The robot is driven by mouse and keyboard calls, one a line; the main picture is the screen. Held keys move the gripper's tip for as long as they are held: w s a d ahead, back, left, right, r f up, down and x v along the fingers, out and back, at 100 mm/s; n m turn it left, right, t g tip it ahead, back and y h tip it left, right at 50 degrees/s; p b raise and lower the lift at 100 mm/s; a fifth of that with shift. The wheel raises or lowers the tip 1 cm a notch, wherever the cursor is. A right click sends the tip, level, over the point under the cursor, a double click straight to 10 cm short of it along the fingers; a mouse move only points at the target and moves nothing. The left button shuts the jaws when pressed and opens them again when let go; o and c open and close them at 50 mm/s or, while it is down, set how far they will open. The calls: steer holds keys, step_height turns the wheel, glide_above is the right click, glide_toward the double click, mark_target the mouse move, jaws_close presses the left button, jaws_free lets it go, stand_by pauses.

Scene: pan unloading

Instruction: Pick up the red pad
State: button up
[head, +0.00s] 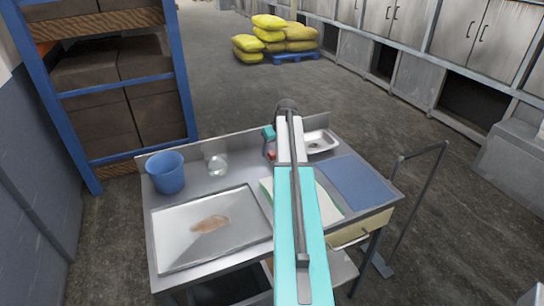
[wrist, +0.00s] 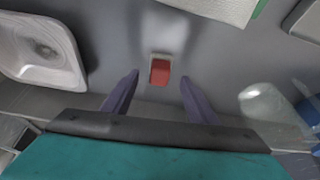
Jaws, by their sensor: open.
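The red pad (wrist: 160,73) is a small red block with a pale edge, on the grey metal table top. In the wrist view it shows between and slightly beyond the two purple fingertips of my gripper (wrist: 159,79). The fingers are spread wide, with a gap on each side of the pad, and hold nothing. Their height above the table is hard to tell. In the head view a small bit of the red pad (head: 272,155) shows beside my arm, which hides much of the table's middle.
A clear glass (head: 217,165) and a blue bucket (head: 165,173) stand at the left. A large tray (head: 170,233) holds a brownish piece. A green-edged white board (head: 330,203) and blue mat (head: 358,182) lie right.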

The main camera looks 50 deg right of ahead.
mark_target(272, 152)
steer(key=shift+p+x, duration=0.65)
steer(key=shift+x, duration=1.05)
steer(key=c, duration=1.1)
steer(key=shift+d+r, duration=0.1)
steer(key=shift+r, duration=0.05)
steer(key=shift+r+b, duration=1.05)
steer(key=shift+r, duration=0.45)
steer(key=s+a+b, duration=0.1)
steer(key=s+a, duration=0.1)
steer(key=s, duration=0.2)
steer(key=s+a+r+b, duration=0.1)
steer(key=s+a+b, duration=0.1)
steer(key=s, duration=0.3)
steer(key=s+a+b, duration=0.2)
steer(key=s+a, duration=0.2)
steer(key=shift+s+a+r, duration=0.15)
steer(key=shift+s+r, duration=0.2)
steer(key=shift+r, duration=0.05)
